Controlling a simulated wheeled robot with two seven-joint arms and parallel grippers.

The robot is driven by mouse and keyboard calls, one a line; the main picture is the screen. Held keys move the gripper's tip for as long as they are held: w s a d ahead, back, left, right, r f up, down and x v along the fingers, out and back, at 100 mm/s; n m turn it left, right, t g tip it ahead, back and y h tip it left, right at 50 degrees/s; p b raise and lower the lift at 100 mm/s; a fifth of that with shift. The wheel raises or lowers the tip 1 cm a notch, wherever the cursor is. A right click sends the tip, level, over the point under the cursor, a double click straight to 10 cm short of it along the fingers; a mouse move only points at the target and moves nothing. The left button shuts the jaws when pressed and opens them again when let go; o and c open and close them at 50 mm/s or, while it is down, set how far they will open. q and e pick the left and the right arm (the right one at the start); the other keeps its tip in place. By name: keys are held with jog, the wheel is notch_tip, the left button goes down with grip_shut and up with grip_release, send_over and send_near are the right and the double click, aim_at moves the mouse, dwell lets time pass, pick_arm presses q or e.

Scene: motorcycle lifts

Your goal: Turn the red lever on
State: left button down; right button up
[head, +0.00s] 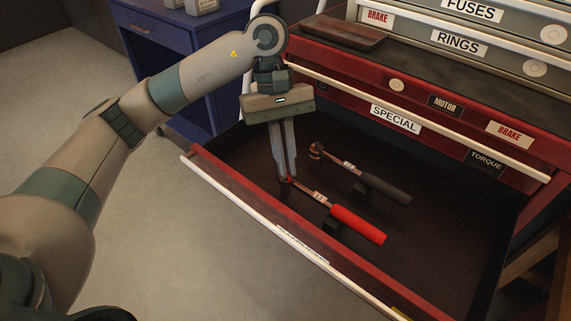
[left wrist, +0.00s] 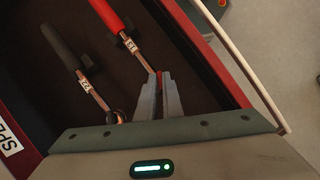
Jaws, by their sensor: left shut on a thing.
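A wrench with a red handle (head: 357,225) lies in the open drawer, its head end toward the left. My left gripper (head: 287,178) points down into the drawer and is shut on the head end of this red-handled wrench. A small red part shows between the fingertips, probably the red lever; the fingers hide most of it. In the left wrist view the red handle (left wrist: 106,15) leads down to my fingertips (left wrist: 161,80). A similar wrench with a black handle (head: 383,190) lies just behind, apart from the gripper. My right gripper is not in view.
The red drawer front with its white rail (head: 300,245) stands close before the gripper. The red cabinet with labelled drawers (head: 395,118) rises behind, with a brown tray (head: 335,32) on its ledge. A blue cabinet (head: 160,45) is at back left. The drawer floor at right is clear.

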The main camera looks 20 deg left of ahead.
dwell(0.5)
pick_arm(q)
jog(key=c, duration=1.9)
grip_release()
jog(key=shift+r, duration=0.15)
jog(key=v, duration=1.7)
jog(key=shift+p, duration=0.3)
jog(key=shift+w, duration=0.1)
